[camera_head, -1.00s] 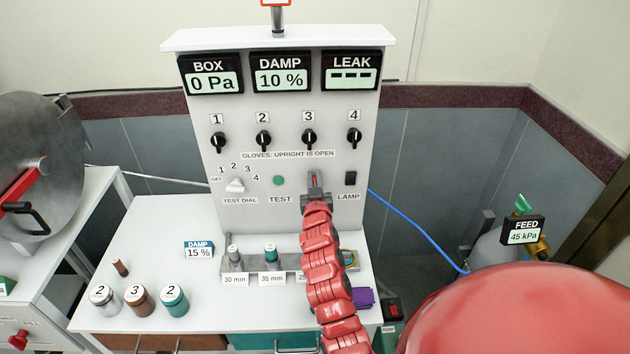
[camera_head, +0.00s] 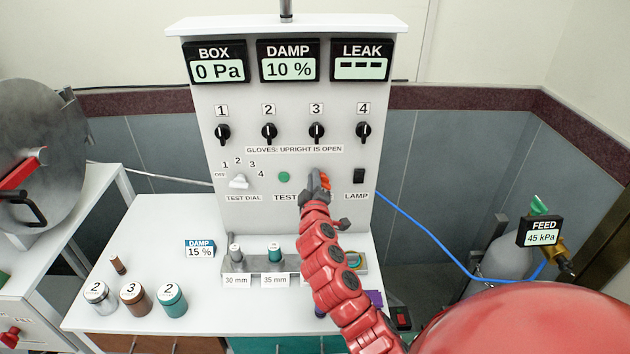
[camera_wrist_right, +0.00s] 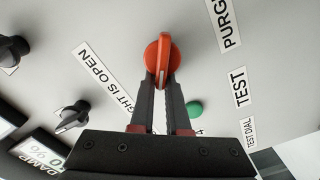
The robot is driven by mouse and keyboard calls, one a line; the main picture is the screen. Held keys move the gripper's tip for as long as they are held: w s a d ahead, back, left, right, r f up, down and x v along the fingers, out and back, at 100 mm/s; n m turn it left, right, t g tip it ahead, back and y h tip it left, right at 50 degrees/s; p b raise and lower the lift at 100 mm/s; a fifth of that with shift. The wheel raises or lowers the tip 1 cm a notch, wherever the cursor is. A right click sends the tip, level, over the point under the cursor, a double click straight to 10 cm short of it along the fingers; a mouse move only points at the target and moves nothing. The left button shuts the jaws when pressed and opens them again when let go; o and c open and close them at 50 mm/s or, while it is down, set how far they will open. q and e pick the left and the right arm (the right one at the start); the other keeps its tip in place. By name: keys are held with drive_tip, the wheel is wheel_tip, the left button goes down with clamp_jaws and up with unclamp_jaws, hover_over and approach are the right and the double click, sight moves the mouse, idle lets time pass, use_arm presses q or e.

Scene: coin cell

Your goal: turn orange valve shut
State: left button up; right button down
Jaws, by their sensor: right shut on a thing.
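The orange valve (camera_head: 325,181) is a round knob on the white panel, below the row of black knobs and between the TEST and LAMP labels. In the right wrist view the orange valve (camera_wrist_right: 158,52) has a pale line on its raised grip, and a partly cut label reading "PURG" is near it. My right gripper (camera_head: 319,178) is shut on the valve's grip. Its two fingers (camera_wrist_right: 162,84) flank the grip in the wrist view and hide part of it. My left gripper is not in view.
A green button (camera_head: 284,177) and a white test dial (camera_head: 238,182) are left of my gripper; the lamp switch (camera_head: 359,175) is right. Numbered black knobs (camera_head: 317,131) sit above. A holder (camera_head: 255,262) and several canisters (camera_head: 131,293) stand on the white bench below.

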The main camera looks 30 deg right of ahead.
drive_tip(key=shift+f+n, duration=0.35)
drive_tip(key=shift+n, duration=0.7)
drive_tip(key=shift+f+n, duration=0.35)
drive_tip(key=shift+n, duration=0.75)
drive_tip(key=shift+f+n, duration=0.35)
drive_tip(key=shift+n, duration=0.7)
drive_tip(key=c, duration=0.8)
unclamp_jaws()
drive_tip(key=shift+d+r, duration=0.15)
